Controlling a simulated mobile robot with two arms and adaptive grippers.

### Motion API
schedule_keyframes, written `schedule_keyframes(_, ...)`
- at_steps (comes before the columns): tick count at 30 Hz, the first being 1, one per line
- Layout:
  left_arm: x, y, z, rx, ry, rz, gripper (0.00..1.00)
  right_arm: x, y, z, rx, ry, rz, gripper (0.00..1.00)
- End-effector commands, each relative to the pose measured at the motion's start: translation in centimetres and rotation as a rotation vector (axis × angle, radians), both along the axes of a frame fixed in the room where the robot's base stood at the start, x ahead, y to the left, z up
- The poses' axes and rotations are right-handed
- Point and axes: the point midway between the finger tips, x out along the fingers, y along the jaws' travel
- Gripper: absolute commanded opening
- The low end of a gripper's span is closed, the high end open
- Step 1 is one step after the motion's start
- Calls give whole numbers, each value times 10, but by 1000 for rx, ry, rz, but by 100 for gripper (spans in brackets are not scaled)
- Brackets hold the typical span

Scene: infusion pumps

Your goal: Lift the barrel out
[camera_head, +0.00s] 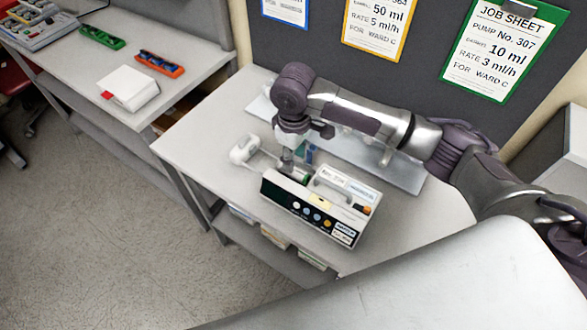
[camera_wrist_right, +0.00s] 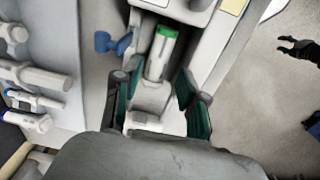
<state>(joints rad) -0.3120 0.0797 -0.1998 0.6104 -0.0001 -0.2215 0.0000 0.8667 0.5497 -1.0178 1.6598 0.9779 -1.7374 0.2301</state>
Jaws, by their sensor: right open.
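The pump (camera_head: 318,205) is a white box with a dark front panel, standing on the table. In the right wrist view, the barrel (camera_wrist_right: 161,54) is pale with a green end and lies in the pump's channel. A blue lever (camera_wrist_right: 114,44) sticks out beside it. My right gripper (camera_head: 289,155) is over the back left of the pump. In its wrist view, my right gripper (camera_wrist_right: 158,103) has its two green-padded fingers apart, on either side of the channel, just short of the barrel. Nothing is between the pads that I can tell is gripped. My left gripper is not in view.
A pale tray (camera_head: 405,177) lies behind the pump, partly behind my right arm; several syringes (camera_wrist_right: 36,97) lie there in the wrist view. A side bench holds a white box (camera_head: 130,89), a green holder (camera_head: 102,37) and an orange holder (camera_head: 160,64). The table's left part is clear.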

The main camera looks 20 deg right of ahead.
Motion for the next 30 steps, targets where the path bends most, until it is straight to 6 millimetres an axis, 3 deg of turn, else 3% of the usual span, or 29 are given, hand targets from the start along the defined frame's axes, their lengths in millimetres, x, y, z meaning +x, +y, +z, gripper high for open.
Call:
schedule_keyframes(5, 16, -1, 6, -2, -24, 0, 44, 0, 0, -11, 0, 2, 0, 42)
schedule_keyframes(9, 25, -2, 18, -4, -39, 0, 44, 2, 0, -30, -2, 3, 0, 42)
schedule_keyframes(15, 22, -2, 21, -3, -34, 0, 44, 3, 0, -55, 0, 0, 2, 42)
schedule_keyframes(23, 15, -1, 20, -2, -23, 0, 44, 3, 1, -58, 0, 0, 4, 42)
schedule_keyframes(24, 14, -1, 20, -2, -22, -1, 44, 3, 1, -58, 0, 0, 4, 33)
schedule_keyframes(28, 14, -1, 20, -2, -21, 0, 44, 3, 1, -58, 1, -1, 3, 11)
schedule_keyframes(30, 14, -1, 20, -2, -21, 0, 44, 3, 1, -58, 1, -1, 3, 10)
